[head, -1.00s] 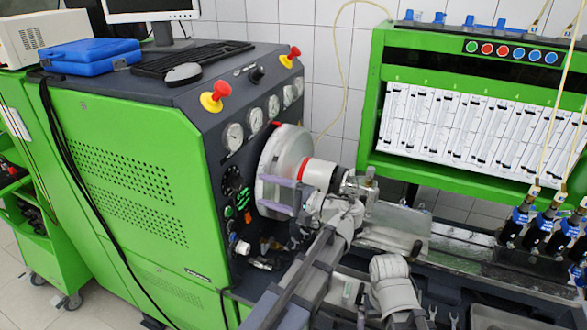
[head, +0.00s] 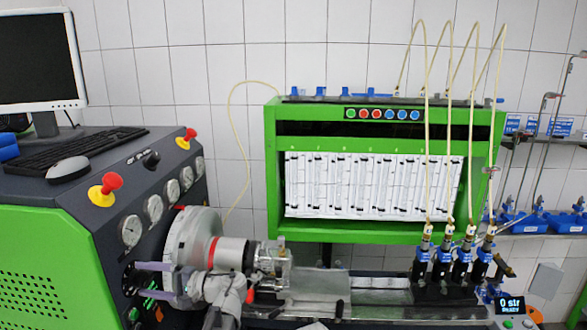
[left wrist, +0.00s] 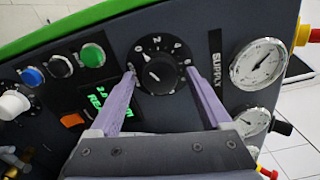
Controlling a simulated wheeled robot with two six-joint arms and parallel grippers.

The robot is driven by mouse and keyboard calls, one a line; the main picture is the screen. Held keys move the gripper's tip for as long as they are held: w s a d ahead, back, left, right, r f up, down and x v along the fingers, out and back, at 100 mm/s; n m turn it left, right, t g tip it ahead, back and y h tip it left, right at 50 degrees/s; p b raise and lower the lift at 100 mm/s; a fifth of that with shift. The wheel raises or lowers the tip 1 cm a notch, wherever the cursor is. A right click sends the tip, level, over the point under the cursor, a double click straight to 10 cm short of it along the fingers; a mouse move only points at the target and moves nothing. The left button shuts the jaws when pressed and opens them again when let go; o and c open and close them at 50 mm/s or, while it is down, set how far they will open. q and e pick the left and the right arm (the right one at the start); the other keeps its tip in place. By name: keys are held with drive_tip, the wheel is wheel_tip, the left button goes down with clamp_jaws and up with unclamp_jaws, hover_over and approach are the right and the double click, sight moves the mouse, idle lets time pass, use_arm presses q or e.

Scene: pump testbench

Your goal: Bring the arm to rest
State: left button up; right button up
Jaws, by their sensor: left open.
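My left gripper (head: 143,281) is in front of the sloping dark control panel of the green test bench, its two pale purple fingers pointing at the panel. In the left wrist view the fingers (left wrist: 160,76) are open and spread, one to each side of a black rotary knob (left wrist: 158,72) with a white pointer line. Nothing is held between them. I cannot tell whether the fingertips touch the knob. My right gripper does not show.
A gauge (left wrist: 258,64) and the SUPPLY label (left wrist: 215,62) are beside the knob. A green button (left wrist: 93,57) and a lit display (left wrist: 95,95) are near one finger. A large pale flywheel cover (head: 190,248) stands close to the gripper. Injectors (head: 462,262) stand farther right.

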use_arm(q)
drive_tip(key=d, duration=0.8)
drive_tip(key=a, duration=0.8)
drive_tip(key=m, duration=0.7)
drive_tip(key=shift+f, duration=0.1)
drive_tip(key=m, duration=0.8)
drive_tip(key=shift+s+m, duration=0.1)
drive_tip(key=shift+m, duration=0.2)
drive_tip(key=shift+d, duration=0.85)
